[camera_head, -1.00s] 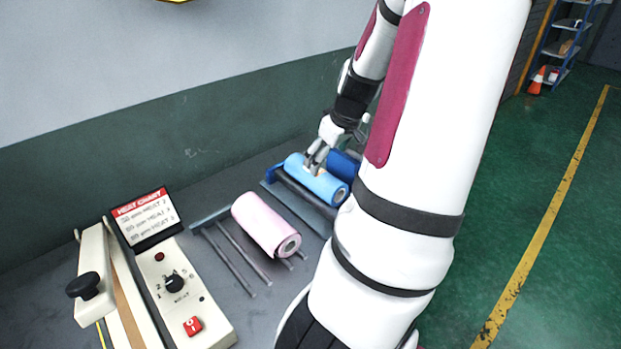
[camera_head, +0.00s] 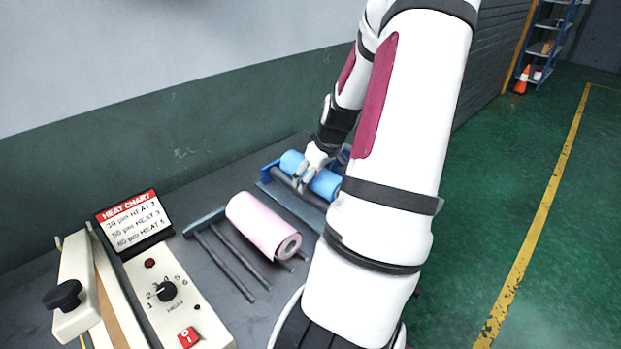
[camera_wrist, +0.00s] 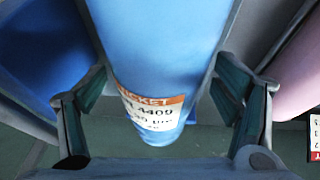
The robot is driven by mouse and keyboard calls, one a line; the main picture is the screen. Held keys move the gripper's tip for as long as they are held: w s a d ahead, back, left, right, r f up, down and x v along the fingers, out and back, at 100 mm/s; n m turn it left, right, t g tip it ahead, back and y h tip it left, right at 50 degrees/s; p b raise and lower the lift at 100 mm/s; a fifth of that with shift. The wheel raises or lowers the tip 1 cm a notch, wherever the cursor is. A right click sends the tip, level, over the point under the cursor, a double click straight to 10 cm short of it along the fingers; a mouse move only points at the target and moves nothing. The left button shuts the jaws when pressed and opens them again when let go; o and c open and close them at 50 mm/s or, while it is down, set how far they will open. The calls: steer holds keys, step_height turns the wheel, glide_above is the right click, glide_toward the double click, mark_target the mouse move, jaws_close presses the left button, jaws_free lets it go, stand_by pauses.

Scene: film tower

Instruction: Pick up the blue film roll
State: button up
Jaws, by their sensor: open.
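A light blue film roll (camera_head: 324,182) with a paper label lies on the rack at the back of the bench. In the wrist view the light blue roll (camera_wrist: 160,40) fills the middle, its white and orange label facing the camera. My gripper (camera_head: 307,175) is at this roll, pointing down. In the wrist view its two fingers are spread, one on each side of the roll. I cannot tell whether they touch it. A darker blue roll (camera_wrist: 40,45) lies beside it, at the left of the wrist view and mostly hidden by my arm in the head view.
A pink roll (camera_head: 258,222) lies on a neighbouring rack (camera_head: 222,262). A heat chart sign (camera_head: 135,220) and a sealer with a knob (camera_head: 165,292) stand at the front left. A wall runs behind the bench. Green floor is open at the right.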

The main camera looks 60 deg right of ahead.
steer(key=c, duration=1.7)
steer(key=shift+c, duration=0.8)
steer(key=shift+r, duration=0.15)
